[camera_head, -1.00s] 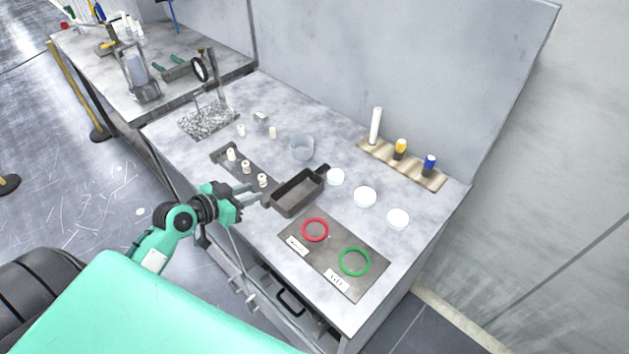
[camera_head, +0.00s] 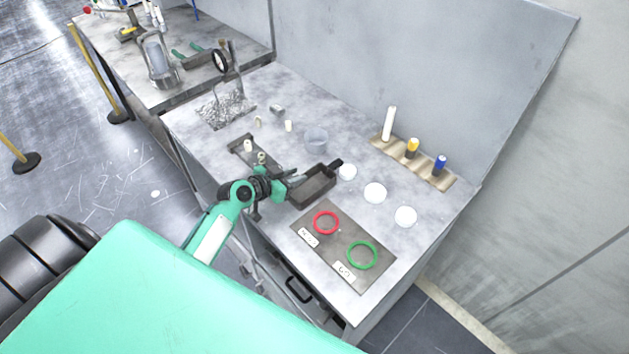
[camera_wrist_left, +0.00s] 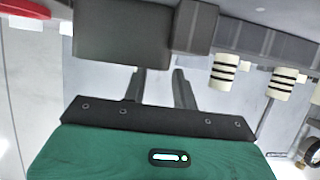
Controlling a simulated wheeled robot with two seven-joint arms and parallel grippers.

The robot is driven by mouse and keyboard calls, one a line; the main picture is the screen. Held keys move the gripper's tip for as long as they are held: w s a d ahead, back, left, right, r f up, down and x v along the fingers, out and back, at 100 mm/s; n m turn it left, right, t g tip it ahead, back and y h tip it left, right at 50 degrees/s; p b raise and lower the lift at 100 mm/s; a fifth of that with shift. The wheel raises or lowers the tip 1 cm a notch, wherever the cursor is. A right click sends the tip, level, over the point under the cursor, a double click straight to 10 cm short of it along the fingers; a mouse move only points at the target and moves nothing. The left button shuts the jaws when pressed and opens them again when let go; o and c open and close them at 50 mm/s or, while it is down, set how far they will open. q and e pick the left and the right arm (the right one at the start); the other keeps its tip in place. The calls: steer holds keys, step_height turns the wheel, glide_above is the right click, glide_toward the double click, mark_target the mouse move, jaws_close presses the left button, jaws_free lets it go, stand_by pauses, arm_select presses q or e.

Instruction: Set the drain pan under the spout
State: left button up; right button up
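The drain pan (camera_head: 318,190) is a dark, open rectangular tray with a stub at its far right end, resting on the grey bench. My left gripper (camera_head: 294,178) is at the pan's left side, its fingers pointing toward it. In the left wrist view the fingers (camera_wrist_left: 160,72) are apart with nothing visible between them. The pan's dark wall (camera_wrist_left: 120,38) stands just beyond the fingertips there; I cannot tell whether they touch. I cannot make out a spout with certainty. My right gripper is not in view.
Ringed white pegs (camera_wrist_left: 224,72) stand near the gripper, by a dark strip. A clear beaker (camera_head: 316,140) stands behind the pan and white discs (camera_head: 375,193) to its right. A dark mat (camera_head: 318,255) with red and green rings lies in front.

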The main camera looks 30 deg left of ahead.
mark_target(317, 181)
arm_select(q)
steer(key=shift+p+x, duration=0.35)
steer(key=shift+x, duration=1.05)
jaws_close()
